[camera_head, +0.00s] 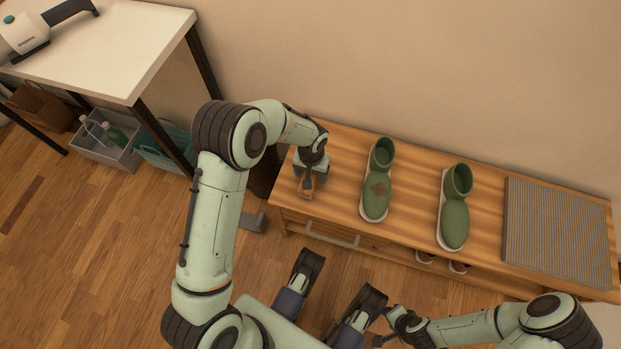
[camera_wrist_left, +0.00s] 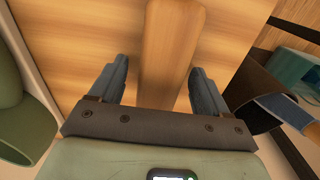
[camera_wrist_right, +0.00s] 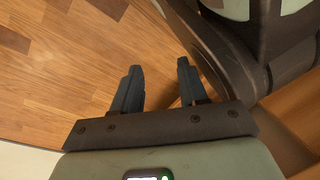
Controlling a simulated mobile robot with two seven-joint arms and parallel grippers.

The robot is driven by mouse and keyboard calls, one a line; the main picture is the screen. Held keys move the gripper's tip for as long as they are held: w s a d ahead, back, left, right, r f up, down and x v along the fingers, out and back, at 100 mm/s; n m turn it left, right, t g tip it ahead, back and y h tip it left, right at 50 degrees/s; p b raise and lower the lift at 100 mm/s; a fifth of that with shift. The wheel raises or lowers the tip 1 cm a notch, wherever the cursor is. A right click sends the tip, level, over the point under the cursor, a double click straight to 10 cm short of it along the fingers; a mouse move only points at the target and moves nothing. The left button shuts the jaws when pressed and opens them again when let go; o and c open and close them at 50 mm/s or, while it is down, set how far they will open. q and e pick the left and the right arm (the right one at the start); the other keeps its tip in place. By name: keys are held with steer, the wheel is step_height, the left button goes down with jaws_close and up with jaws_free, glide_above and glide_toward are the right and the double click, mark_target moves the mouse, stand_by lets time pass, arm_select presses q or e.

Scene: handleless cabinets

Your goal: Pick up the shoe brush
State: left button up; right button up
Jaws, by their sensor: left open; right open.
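The shoe brush (camera_head: 306,187) lies on the left end of the wooden bench, mostly hidden under my left gripper in the head view. Its long wooden back (camera_wrist_left: 168,50) shows in the left wrist view, running between the two fingers. My left gripper (camera_wrist_left: 158,85) is open and points down over the brush, one finger on each side with a gap to each. I cannot tell how far the fingertips are above the bench. My right gripper (camera_wrist_right: 160,80) is open and empty, low at the right, over the floor near my base.
The wooden bench (camera_head: 409,205) carries a green boot (camera_head: 376,190) with a brown stain, a second green boot (camera_head: 455,215) and a grey ribbed mat (camera_head: 557,230). A white table (camera_head: 110,45) stands at the left, with a grey bin (camera_head: 100,150) below it.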

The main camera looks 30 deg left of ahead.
arm_select(q)
steer(key=shift+r, duration=0.1)
steer(key=c, duration=1.2)
arm_select(e)
steer(key=w+a+r+t+p, duration=0.1)
steer(key=w+r+t+p, duration=0.1)
steer(key=w+r+p, duration=0.3)
arm_select(q)
step_height(320, 180, up, 20)
steer(key=shift+p, duration=0.3)
arm_select(e)
steer(key=shift+n+g, duration=0.4)
steer(key=shift+g, duration=0.1)
steer(key=s+a+r, duration=0.2)
steer(key=r, duration=0.1)
steer(key=shift+s, duration=0.35)
arm_select(q)
steer(key=o, duration=0.4)
steer(key=shift+c, duration=0.7)
arm_select(e)
steer(key=shift+d+r, duration=0.1)
steer(key=shift+r, duration=0.05)
